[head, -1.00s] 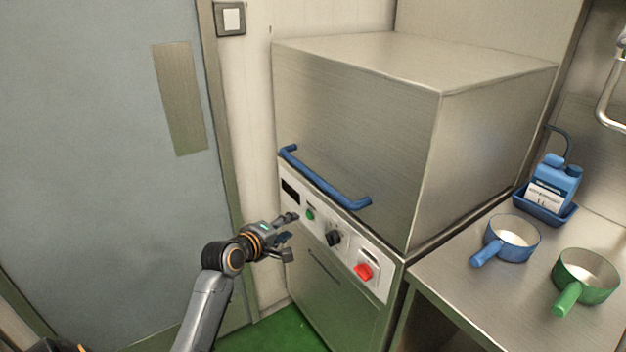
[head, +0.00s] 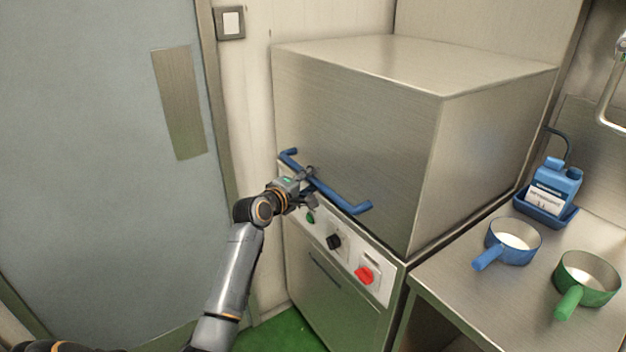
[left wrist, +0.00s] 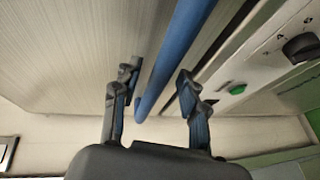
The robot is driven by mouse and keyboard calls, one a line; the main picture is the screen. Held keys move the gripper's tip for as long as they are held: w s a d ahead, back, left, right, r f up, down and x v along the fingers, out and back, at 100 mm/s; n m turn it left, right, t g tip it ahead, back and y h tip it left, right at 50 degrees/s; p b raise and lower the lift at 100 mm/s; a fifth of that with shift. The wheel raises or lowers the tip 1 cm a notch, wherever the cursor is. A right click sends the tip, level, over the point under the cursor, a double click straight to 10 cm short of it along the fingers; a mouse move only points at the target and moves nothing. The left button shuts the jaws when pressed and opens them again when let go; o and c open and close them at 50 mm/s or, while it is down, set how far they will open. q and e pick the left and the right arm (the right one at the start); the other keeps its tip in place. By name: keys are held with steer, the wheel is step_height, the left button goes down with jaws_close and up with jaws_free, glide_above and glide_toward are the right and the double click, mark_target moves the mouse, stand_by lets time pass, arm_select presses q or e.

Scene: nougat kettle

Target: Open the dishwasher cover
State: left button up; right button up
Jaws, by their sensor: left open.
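The dishwasher cover (head: 355,130) is a large steel box hood, down on the dishwasher body. A blue bar handle (head: 342,198) runs along its lower front edge; it also shows in the left wrist view (left wrist: 176,60). My left gripper (head: 308,187) is at the left half of the handle. In the left wrist view my left gripper (left wrist: 158,88) is open, with the handle between its two fingers and no grip on it. My right gripper is not in view.
The control panel (head: 315,218) below the handle has a green button, a black knob and a red switch (head: 364,275). A steel counter (head: 463,287) at right holds a blue pan (head: 513,236), a green pan (head: 588,272) and a blue canister (head: 555,183).

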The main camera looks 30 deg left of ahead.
arm_select(q)
steer(key=shift+w+f, duration=0.1)
steer(key=shift+w, duration=0.6)
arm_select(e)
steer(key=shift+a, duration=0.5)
arm_select(q)
steer(key=shift+c, duration=0.5)
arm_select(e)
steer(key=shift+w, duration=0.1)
arm_select(q)
jaws_close()
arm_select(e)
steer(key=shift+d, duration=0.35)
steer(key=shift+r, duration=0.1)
